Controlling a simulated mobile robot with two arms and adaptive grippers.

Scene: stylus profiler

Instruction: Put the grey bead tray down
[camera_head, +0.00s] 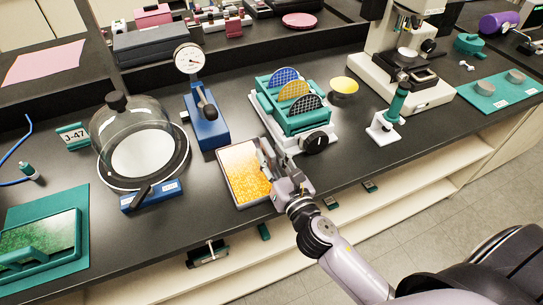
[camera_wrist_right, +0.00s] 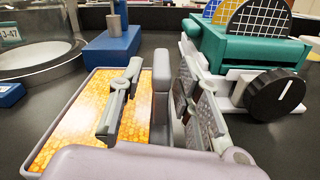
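The grey bead tray (camera_head: 231,185) holds orange-yellow beads and looks level at the front part of the dark bench. It also shows at the left of the right wrist view (camera_wrist_right: 53,118). My right gripper (camera_head: 268,160) is at the tray's right side wall. In the right wrist view its fingers (camera_wrist_right: 168,95) sit close together across that wall, one inside the tray and one outside, and look shut on it. They hide part of the wall. I cannot tell whether the tray's underside touches the bench. My left gripper is not in view.
A teal rack with discs on a white base (camera_head: 298,115) with a black knob (camera_head: 315,142) stands close on the right. A blue dial gauge stand (camera_head: 207,125) is behind the tray. A glass bell jar (camera_head: 132,135) stands left. The bench's front edge is near.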

